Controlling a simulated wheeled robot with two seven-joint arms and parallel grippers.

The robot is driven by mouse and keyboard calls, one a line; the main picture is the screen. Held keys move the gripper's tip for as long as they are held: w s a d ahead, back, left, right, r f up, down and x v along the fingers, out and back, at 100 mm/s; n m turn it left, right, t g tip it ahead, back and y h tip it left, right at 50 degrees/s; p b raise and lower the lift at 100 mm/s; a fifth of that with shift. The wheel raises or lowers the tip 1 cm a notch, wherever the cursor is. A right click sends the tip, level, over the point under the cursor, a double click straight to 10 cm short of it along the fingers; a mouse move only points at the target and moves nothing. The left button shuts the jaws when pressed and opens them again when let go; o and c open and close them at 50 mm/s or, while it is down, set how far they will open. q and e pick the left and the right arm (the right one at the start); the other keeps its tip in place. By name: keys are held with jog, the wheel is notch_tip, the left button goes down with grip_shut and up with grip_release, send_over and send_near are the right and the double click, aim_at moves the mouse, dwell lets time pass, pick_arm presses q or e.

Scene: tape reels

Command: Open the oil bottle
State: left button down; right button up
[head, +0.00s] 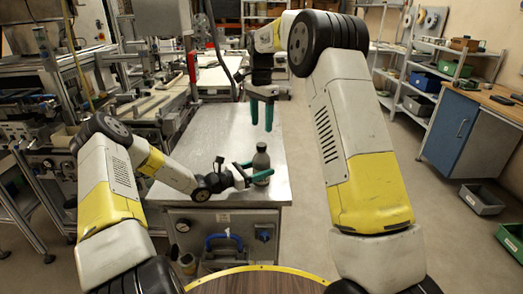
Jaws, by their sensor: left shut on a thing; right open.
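The oil bottle (261,160) is a small dark grey bottle with a narrower top. It stands upright on the metal worktop (215,128), near its right edge. My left gripper (258,174) comes in from the left, low down, and its green fingers are shut on the bottle's body. The fingers partly hide the bottle's lower half. My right gripper (261,124) hangs above and behind the bottle with its green fingers pointing down. It is open and empty, apart from the bottle. I cannot make out the cap's details at this size.
A blue-handled item (222,240) sits in the bench front below the worktop. Machinery fills the left side. A blue cabinet (448,134) and shelves with bins (425,82) stand at the right. The worktop's left part is clear.

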aim_at(262, 144)
jog(key=m, duration=0.7)
jog(key=shift+m, duration=0.4)
jog(key=m, duration=0.9)
jog(key=shift+f, duration=0.5)
notch_tip(262, 144, down, 7)
